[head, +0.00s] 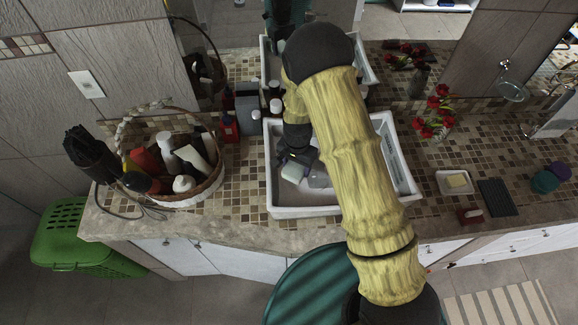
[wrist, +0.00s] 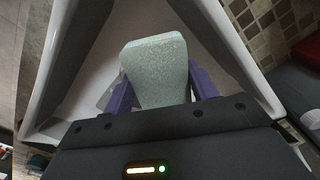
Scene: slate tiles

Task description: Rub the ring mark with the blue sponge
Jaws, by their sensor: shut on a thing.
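My gripper (head: 297,157) reaches down into the white sink basin (head: 300,212) in the head view. In the wrist view its two purple fingers (wrist: 161,84) are shut on a pale grey-green block with a speckled face, which I take to be the sponge (wrist: 155,62). It looks paler than blue here. In the head view the sponge (head: 293,172) shows as a small light block below the gripper, inside the basin. Whether it touches the basin floor cannot be told. I cannot make out a ring mark; my arm hides part of the basin.
A wicker basket (head: 190,193) with bottles and a dark hairdryer (head: 92,158) stand left of the basin. Bottles (head: 229,127) stand near its left rim. To the right are red flowers (head: 436,112), a soap dish (head: 455,183) and a dark ridged mat (head: 497,197).

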